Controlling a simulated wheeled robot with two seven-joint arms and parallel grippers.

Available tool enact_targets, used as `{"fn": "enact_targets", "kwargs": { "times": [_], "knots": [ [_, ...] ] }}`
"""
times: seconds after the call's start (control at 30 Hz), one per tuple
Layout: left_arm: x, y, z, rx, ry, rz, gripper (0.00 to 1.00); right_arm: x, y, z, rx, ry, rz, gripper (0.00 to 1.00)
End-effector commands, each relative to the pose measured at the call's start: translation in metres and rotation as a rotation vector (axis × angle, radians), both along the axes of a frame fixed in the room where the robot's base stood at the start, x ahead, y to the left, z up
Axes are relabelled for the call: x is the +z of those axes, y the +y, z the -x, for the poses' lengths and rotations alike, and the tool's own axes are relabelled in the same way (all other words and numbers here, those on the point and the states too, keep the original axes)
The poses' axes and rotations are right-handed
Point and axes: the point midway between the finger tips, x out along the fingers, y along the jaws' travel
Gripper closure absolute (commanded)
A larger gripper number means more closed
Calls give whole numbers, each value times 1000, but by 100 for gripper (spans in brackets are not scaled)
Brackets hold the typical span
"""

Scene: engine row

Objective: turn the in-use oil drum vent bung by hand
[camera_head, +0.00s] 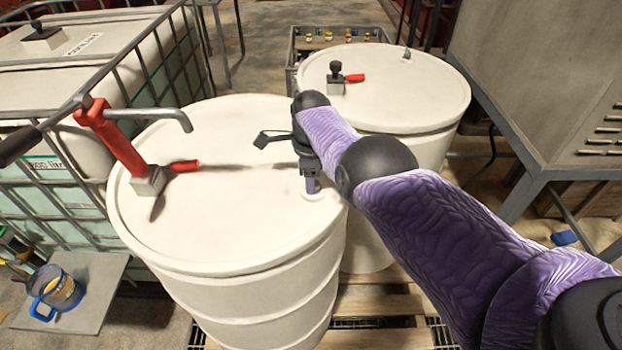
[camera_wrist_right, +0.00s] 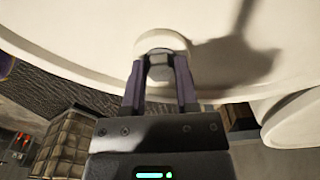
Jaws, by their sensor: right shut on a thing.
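The near white drum (camera_head: 235,230) stands upright and carries a red hand pump (camera_head: 118,140) with a grey spout, so it looks like the in-use one. The vent bung is a small round grey piece in a pale ring (camera_wrist_right: 160,66) near the drum's rim, at the right of its lid in the head view. My right gripper (camera_head: 312,185) points down from above. Its two fingers (camera_wrist_right: 160,85) are shut on the bung, one on each side. The fingers hide part of the bung in the head view. My left gripper is not in view.
A second white drum (camera_head: 400,95) with a red-handled tap (camera_head: 345,77) stands behind. A caged tank (camera_head: 60,180) is at the left. A blue-handled jug (camera_head: 58,290) sits on a grey board. A metal cabinet (camera_head: 545,75) is at the right. Both drums stand on a wooden pallet (camera_head: 375,335).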

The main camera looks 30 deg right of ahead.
Motion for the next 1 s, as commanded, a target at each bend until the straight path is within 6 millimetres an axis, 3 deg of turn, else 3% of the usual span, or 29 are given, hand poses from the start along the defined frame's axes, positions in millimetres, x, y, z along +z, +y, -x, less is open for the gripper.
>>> {"fn": "enact_targets", "kwargs": {
  "times": [0.5,1.0],
  "knots": [
    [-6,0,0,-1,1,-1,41,4,-2,-5,-369,-14,0,100],
    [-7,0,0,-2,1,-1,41,4,-3,-5,-470,-13,-1,100]
  ]
}}
